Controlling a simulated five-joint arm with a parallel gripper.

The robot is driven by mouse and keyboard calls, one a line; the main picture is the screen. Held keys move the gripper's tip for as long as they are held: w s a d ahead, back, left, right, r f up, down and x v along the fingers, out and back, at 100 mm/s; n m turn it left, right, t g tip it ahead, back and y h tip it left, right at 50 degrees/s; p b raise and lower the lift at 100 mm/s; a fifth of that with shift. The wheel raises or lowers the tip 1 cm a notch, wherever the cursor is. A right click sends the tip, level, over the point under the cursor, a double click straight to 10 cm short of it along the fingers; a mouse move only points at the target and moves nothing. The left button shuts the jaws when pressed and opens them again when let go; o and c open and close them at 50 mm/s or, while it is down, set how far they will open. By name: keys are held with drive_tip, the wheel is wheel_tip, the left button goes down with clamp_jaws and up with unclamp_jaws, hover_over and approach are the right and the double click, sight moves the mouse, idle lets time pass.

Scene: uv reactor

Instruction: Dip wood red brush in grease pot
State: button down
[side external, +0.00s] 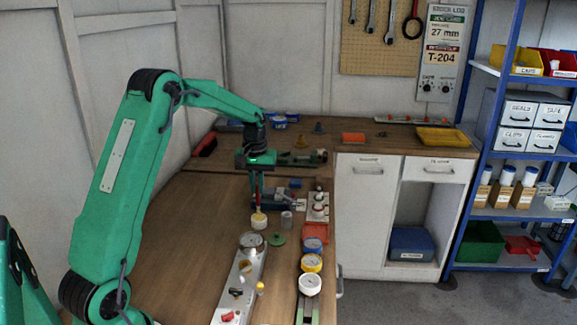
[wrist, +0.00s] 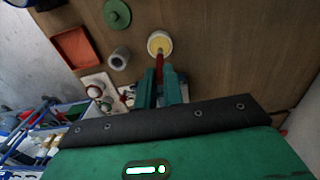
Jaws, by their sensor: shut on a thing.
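My gripper (side external: 257,190) is shut on the wood red brush (side external: 258,203), which hangs roughly upright below the fingers. The brush (wrist: 160,62) also shows in the wrist view between the fingertips (wrist: 162,82). The grease pot (side external: 259,221) is a small pale pot standing on the wooden bench, directly under the brush. In the wrist view the pot (wrist: 159,43) shows a yellow filling, and the brush's far end overlaps its opening. I cannot tell whether the bristles touch the grease.
A grey cylinder (side external: 286,219) and a green disc (side external: 277,239) lie close to the pot's right. An orange-red tray (side external: 315,231) and a white panel with knobs (side external: 318,207) are farther right. A gauge plate (side external: 240,283) is in front. The bench left of the pot is clear.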

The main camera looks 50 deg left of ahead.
drive_tip(key=shift+r, duration=2.7)
drive_tip(key=s+d+r+m, duration=0.1)
drive_tip(key=s+d+m, duration=0.2)
drive_tip(key=d, duration=0.8)
drive_tip(key=s+d+r+m, duration=0.1)
drive_tip(key=s+d+m, duration=0.2)
drive_tip(key=d, duration=0.9)
drive_tip(key=m, duration=0.3)
